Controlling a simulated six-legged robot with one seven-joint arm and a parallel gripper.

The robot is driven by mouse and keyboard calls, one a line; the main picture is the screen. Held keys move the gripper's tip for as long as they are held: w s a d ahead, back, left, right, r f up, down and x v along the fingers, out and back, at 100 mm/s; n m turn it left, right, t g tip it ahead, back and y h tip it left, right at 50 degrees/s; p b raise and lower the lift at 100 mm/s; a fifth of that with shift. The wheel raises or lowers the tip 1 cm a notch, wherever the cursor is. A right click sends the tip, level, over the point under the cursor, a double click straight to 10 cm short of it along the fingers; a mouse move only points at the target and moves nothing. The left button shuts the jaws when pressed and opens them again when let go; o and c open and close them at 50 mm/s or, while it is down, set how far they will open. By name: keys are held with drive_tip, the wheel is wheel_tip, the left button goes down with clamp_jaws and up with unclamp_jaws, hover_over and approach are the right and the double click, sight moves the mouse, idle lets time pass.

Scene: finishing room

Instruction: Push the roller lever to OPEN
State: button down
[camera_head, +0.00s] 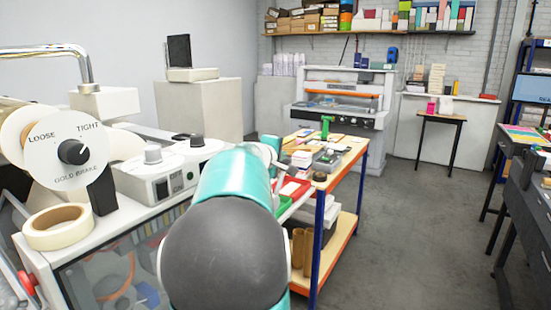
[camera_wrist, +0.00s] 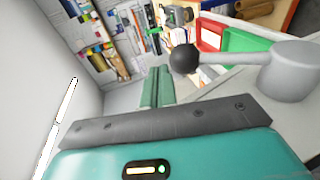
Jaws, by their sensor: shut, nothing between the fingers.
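The roller lever (camera_wrist: 228,60) shows in the wrist view as a grey arm with a black ball knob at its left end and a thick round grey hub at its right. My gripper (camera_wrist: 157,84) is shut, with its green fingers together and empty. The fingers are just left of the black knob in the picture, with a small gap seen between them; I cannot tell the depth between them. No OPEN marking is readable. In the head view my teal arm covers the middle and hides my gripper and most of the lever area.
A white machine with a gold brake dial (camera_head: 74,151) and a tape roll (camera_head: 57,226) stands at the left. A control box with knobs (camera_head: 160,175) is beside my arm. A wooden-topped bench (camera_head: 352,155) with trays is beyond. The grey floor (camera_head: 400,235) at right is clear.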

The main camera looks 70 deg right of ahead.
drive_tip(key=shift+x, duration=0.9)
drive_tip(key=shift+s, duration=0.1)
drive_tip(key=shift+r, duration=0.1)
drive_tip(key=a+r, duration=0.7)
drive_tip(key=r, duration=0.4)
drive_tip(key=shift+s+a+r, duration=0.2)
drive_tip(key=shift+a+r, duration=0.05)
drive_tip(key=shift+a, duration=0.15)
drive_tip(key=shift+s, duration=0.1)
